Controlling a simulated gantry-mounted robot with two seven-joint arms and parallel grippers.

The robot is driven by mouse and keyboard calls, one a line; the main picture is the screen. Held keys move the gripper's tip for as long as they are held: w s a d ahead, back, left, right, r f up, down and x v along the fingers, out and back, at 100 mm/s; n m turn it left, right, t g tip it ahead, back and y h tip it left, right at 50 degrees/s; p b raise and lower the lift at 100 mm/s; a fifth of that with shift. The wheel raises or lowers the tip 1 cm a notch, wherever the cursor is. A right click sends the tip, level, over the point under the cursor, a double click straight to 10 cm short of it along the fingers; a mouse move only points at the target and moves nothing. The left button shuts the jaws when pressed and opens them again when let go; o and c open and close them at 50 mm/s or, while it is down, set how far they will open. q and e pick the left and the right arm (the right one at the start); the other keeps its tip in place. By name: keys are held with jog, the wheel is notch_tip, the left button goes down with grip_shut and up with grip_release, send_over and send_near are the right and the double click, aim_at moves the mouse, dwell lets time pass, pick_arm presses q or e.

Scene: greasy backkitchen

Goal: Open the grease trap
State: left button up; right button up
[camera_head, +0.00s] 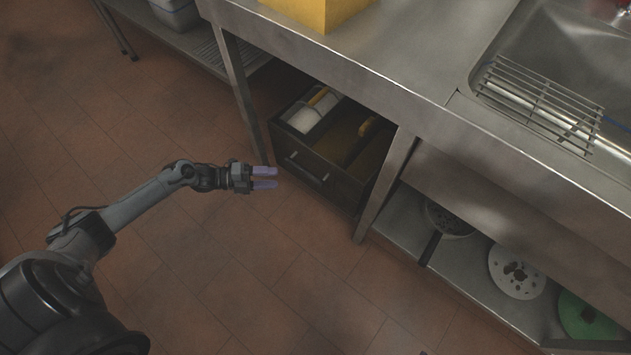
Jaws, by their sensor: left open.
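Under the steel counter is a dark box (345,190) with a drawer-like front, which I take to be the grease trap. My right gripper is not in view.
A counter leg (241,90) stands left of the box, another (384,187) to its right. A yellow box (315,8) and a wire rack (540,105) are above. The tiled floor (230,275) in front is clear.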

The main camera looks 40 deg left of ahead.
pick_arm(q)
jog(key=m+b, duration=0.1)
jog(key=b, duration=0.6)
send_near(300, 172)
jog(key=b+x, duration=0.3)
jog(key=x, duration=0.8)
jog(key=shift+w+d+f+b, duration=0.15)
jog(key=shift+d+b, duration=0.05)
jog(key=shift+b, duration=0.15)
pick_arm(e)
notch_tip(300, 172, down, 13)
pick_arm(q)
jog(key=shift+c, duration=0.4)
grip_shut()
